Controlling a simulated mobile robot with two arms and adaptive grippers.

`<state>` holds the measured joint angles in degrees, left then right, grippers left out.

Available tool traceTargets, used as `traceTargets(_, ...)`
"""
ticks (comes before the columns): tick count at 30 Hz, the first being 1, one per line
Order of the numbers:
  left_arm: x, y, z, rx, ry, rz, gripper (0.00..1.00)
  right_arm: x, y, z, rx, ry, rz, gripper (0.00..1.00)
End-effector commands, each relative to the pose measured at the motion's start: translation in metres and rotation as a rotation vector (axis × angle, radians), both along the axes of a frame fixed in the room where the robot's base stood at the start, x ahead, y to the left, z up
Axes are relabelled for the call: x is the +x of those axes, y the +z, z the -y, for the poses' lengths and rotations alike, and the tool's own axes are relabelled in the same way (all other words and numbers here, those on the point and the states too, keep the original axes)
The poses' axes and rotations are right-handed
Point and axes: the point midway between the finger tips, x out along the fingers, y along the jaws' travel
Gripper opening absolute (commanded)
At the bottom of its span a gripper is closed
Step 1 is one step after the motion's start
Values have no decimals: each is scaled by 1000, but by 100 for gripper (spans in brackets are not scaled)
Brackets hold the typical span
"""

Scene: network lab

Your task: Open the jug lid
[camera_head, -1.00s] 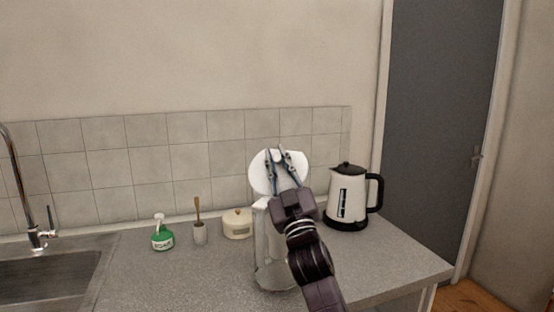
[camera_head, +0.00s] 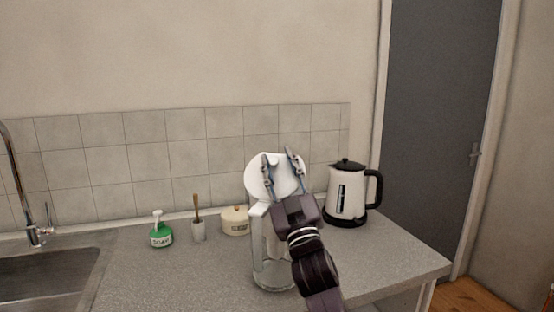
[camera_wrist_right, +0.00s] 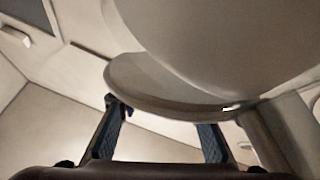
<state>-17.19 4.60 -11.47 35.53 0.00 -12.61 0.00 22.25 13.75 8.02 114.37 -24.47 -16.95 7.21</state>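The jug (camera_head: 268,255) is clear and stands upright on the worktop, partly hidden behind my right arm. Its round white lid (camera_head: 258,178) is tilted up, standing raised above the jug's rim. My right gripper (camera_head: 280,153) is in front of the lid with its two fingers spread apart. In the right wrist view the lid's pale disc (camera_wrist_right: 220,50) fills the top, and the gripper's blue-padded fingers (camera_wrist_right: 162,125) are apart with nothing between them. Whether a finger touches the lid I cannot tell. My left gripper is out of view.
A white and black kettle (camera_head: 346,195) stands right of the jug. A cream pot (camera_head: 235,222), a brush in a holder (camera_head: 199,230) and a green soap bottle (camera_head: 160,236) stand to the left. A sink (camera_head: 45,285) is at far left. The front worktop between sink and jug is clear.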

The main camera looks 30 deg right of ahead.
Motion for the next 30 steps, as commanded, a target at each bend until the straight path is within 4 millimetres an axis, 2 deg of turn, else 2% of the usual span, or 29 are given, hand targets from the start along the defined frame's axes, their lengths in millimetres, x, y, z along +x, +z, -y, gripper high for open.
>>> traceTargets(24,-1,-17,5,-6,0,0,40,-47,-31,-13,1,1,0,33)
traceTargets(30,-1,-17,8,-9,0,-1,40,-51,-32,-14,0,0,-1,33)
